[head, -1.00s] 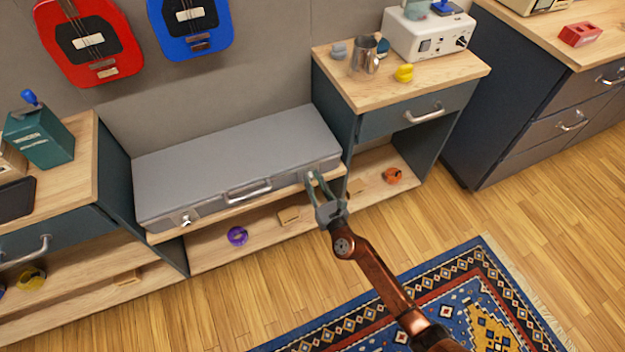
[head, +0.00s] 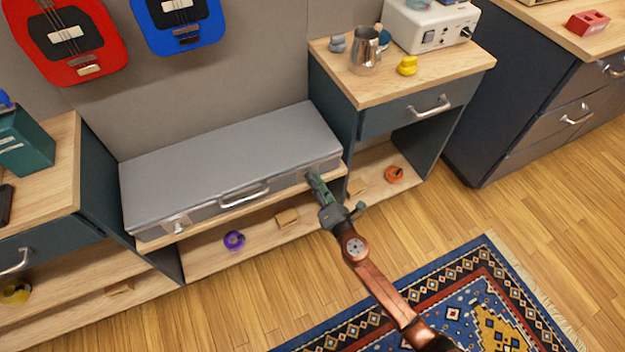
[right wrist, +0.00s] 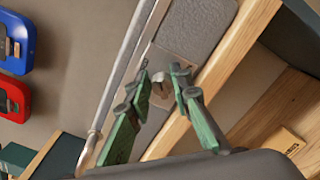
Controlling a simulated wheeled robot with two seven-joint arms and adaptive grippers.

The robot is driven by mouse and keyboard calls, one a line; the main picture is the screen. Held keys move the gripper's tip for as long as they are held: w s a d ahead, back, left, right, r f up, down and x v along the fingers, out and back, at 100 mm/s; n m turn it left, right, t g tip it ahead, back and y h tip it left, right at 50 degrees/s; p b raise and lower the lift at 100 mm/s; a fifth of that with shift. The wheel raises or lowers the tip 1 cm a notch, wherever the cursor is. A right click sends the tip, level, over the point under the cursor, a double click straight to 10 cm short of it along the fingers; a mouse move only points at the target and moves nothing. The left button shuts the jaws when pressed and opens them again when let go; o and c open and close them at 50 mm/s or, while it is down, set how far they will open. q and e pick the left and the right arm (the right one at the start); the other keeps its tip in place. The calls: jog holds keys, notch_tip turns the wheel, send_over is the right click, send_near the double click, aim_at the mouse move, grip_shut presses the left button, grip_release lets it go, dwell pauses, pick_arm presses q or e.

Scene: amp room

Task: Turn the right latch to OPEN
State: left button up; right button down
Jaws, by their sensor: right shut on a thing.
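A grey case (head: 230,165) lies closed on a low wooden shelf, with a handle (head: 244,195) and a left latch (head: 179,228) on its front. My right gripper (head: 313,178) is at the right end of the case front. In the right wrist view its green fingers (right wrist: 161,82) are on either side of the small metal right latch (right wrist: 158,88), shut on it. The fingers hide the right latch in the head view, and I cannot read any marking by it. My left gripper is not in view.
A purple ring (head: 234,240) and a small wooden block (head: 287,217) lie on the shelf below the case. A cabinet with a drawer (head: 420,110) stands close on the right, with an orange object (head: 394,174) low down. A patterned rug (head: 440,300) covers the floor in front.

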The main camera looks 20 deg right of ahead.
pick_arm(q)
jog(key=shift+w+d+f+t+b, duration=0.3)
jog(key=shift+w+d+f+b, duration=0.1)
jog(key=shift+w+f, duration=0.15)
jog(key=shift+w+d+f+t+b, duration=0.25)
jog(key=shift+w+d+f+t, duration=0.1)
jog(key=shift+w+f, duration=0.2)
pick_arm(e)
jog(key=shift+d+f+m, duration=0.1)
jog(key=shift+f+m, duration=0.05)
jog(key=shift+m, duration=1.2)
jog(key=shift+f+m, duration=0.2)
jog(key=shift+m, duration=1.2)
jog(key=shift+d+f+m, duration=0.1)
jog(key=shift+f+m, duration=0.05)
jog(key=shift+m, duration=1.2)
jog(key=c, duration=1.8)
grip_release()
jog(key=shift+o, duration=0.2)
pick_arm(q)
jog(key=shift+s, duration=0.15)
pick_arm(e)
jog(key=s, duration=1.2)
jog(key=shift+d, duration=0.15)
